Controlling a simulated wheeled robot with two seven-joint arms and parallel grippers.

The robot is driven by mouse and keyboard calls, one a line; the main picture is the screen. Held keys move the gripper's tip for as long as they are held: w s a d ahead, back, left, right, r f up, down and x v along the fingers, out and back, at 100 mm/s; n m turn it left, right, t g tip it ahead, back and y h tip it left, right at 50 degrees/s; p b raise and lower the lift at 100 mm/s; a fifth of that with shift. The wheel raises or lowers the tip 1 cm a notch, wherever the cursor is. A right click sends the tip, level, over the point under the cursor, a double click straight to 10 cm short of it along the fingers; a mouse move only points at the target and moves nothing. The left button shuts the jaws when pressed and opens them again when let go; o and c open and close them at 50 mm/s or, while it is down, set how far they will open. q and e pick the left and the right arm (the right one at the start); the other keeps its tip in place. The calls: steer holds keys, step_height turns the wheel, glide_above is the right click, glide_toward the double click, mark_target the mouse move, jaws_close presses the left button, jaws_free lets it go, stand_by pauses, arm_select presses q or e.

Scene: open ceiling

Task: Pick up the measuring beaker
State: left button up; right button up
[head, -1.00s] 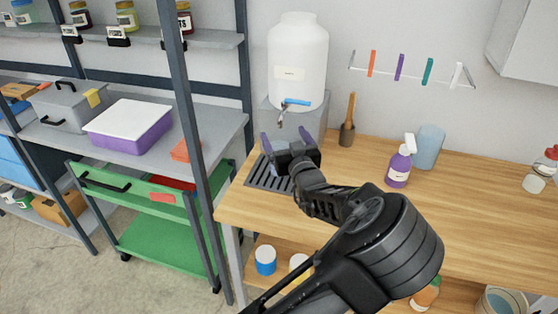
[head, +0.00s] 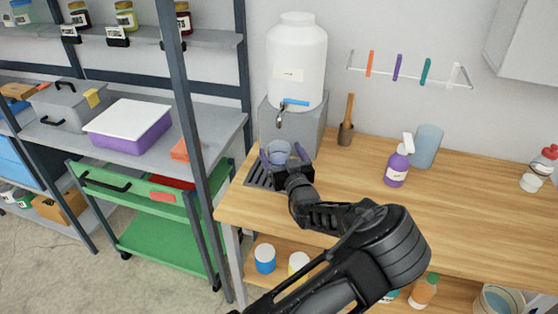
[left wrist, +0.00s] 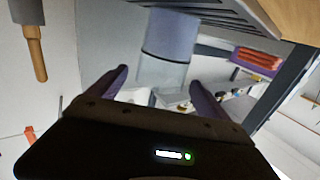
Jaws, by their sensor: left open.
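The measuring beaker (head: 279,151) is a clear, bluish cup standing on the dark drip grate (head: 257,176) below the dispenser's tap. My left gripper (head: 285,160) is open, with its purple fingers on either side of the beaker in the head view. In the left wrist view, which looks upside down, the beaker (left wrist: 168,45) shows between and beyond the open fingers (left wrist: 159,80). I see no firm contact between fingers and beaker. The gripper hides part of the beaker's lower side in the head view. My right gripper is not in view.
A white water dispenser (head: 297,65) with a blue-handled tap (head: 282,112) stands on a grey block (head: 306,128) close behind. The wooden counter's middle is clear.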

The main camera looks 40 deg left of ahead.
mark_target(276, 142)
arm_select(q)
steer(key=p+x, duration=0.1)
steer(key=x, duration=0.4)
steer(key=shift+w+a, duration=0.15)
steer(key=shift+a, duration=0.05)
steer(key=c, duration=1.8)
steer(key=shift+o, duration=0.2)
steer(key=shift+r, duration=0.2)
steer(key=shift+r+b, duration=0.6)
steer(key=shift+r, duration=0.95)
steer(key=b+v, duration=0.2)
steer(key=v, duration=1.6)
steer(key=shift+b, duration=0.4)
